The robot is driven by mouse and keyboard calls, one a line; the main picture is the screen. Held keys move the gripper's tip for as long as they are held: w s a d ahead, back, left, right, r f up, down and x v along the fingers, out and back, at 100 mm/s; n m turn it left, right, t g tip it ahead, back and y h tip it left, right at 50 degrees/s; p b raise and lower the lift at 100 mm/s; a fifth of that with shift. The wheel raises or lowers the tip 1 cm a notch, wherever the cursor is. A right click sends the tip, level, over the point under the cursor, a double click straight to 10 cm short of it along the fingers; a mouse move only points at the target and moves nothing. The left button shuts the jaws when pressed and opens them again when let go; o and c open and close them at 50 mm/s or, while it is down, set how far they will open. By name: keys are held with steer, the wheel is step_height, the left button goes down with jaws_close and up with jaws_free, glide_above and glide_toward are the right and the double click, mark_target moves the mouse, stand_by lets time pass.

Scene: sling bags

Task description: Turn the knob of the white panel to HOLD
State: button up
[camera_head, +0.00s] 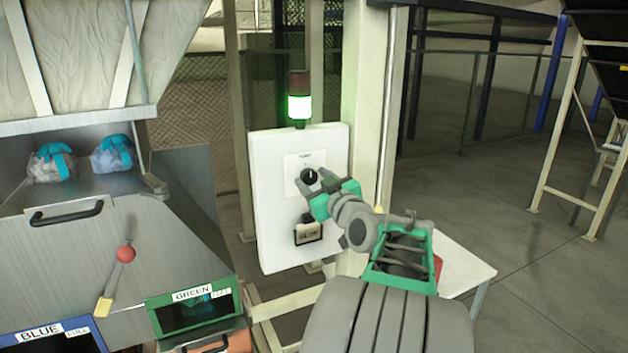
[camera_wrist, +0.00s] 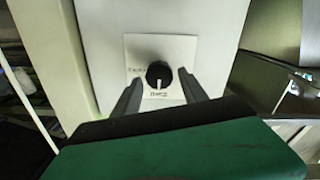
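The white panel (camera_head: 272,225) stands upright in the middle of the head view. Its black knob (camera_head: 309,176) sits on a pale label plate; the plate's lettering is too small to read surely. In the wrist view the knob (camera_wrist: 159,75) shows a white pointer line toward the lower edge of the picture. My gripper (camera_head: 335,186) is in front of the panel at the knob, its fingers spread. In the wrist view the open fingers (camera_wrist: 158,88) lie on either side of the knob, with gaps to it; contact is not visible.
A lit green signal lamp (camera_head: 299,106) stands above the panel. Below the knob is another dark control with a label (camera_head: 308,233). At left are a grey machine with a red-ball lever (camera_head: 125,254) and green (camera_head: 194,310) and blue bins (camera_head: 50,338). A white table (camera_head: 462,264) is at right.

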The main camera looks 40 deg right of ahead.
jaws_close()
stand_by(0.3)
steer(key=shift+m+b, duration=0.3)
steer(key=m+b, duration=0.2)
steer(key=shift+f+m, duration=0.1)
steer(key=shift+m, duration=0.2)
steer(key=m+b, duration=0.1)
steer(key=m, duration=0.4)
steer(key=shift+d+b, duration=0.15)
steer(key=shift+b, duration=0.2)
steer(key=m, duration=0.5)
steer(key=shift+s+m, duration=0.1)
steer(key=shift+m, duration=0.3)
steer(key=shift+d+m+p, duration=0.1)
steer(key=shift+m+p, duration=0.5)
steer(key=shift+m, duration=1.4)
